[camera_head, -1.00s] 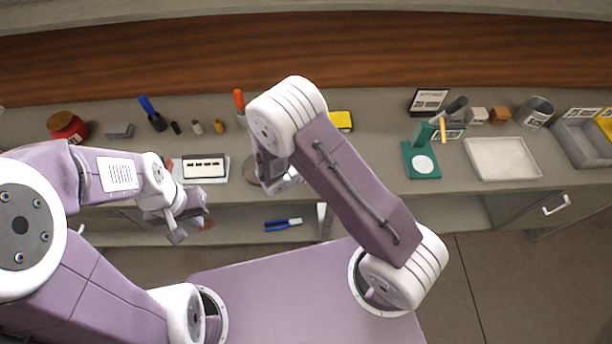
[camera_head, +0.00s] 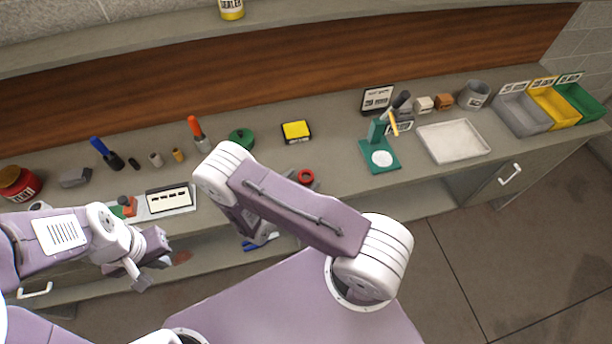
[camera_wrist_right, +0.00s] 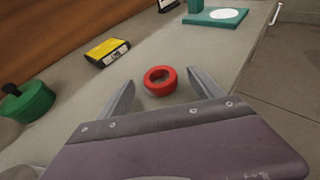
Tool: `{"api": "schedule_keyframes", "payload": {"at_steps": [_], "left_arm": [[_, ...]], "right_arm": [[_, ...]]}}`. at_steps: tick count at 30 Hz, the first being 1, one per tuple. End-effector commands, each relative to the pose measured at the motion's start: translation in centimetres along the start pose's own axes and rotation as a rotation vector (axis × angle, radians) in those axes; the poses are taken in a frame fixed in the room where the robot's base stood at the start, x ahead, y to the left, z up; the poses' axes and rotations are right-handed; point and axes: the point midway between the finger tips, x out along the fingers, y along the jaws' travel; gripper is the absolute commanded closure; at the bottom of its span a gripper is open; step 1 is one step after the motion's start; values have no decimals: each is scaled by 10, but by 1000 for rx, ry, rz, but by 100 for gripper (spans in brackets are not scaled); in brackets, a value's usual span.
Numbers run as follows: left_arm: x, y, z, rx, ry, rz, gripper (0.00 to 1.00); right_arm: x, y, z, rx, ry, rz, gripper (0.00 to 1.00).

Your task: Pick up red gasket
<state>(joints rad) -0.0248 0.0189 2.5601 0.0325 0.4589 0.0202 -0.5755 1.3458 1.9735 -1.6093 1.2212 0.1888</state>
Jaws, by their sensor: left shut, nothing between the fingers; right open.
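The red gasket (camera_wrist_right: 160,91) is a thick ring lying flat on the grey bench. In the right wrist view it sits between and slightly beyond the spread fingers of my right gripper (camera_wrist_right: 160,80), apart from both. It also shows in the head view (camera_head: 306,182), partly covered by my right arm. My right gripper is open and empty; in the head view it is mostly hidden by its own arm. My left gripper (camera_head: 148,268) is shut and empty, in front of the bench's left part.
A green round part (camera_wrist_right: 28,102) and a yellow-topped box (camera_wrist_right: 107,52) lie left of the gasket. A green stand (camera_head: 380,158) and white tray (camera_head: 453,141) are to its right. A white labelled tray (camera_head: 170,200) lies near the left gripper. Bench around the gasket is clear.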

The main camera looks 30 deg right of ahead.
Motion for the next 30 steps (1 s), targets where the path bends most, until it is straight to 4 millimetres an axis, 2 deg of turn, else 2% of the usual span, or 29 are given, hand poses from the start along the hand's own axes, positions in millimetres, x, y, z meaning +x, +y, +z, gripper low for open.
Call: {"api": "schedule_keyframes", "payload": {"at_steps": [4, 10, 11, 15, 18, 26, 30], "left_arm": [[-4, 0, 0, 0, 0, 0, 100], [-4, 0, 0, 0, 0, 0, 100], [-4, 0, 0, 0, 0, 0, 100], [-4, 0, 0, 0, 0, 0, 100], [-4, 0, 0, 0, 0, 0, 100], [-4, 0, 0, 0, 0, 0, 100], [-2, 0, 0, 0, 0, 0, 100]], "right_arm": [[17, 0, 1, 0, -1, -1, 24], [18, 0, 0, 0, -1, 1, 24], [18, 0, 0, 0, -1, 1, 27], [18, 0, 0, 0, -1, 1, 66], [18, 0, 0, 0, -1, 1, 90], [17, 1, 2, 1, -1, 1, 90], [13, 1, 12, 2, -1, 1, 90]]}}
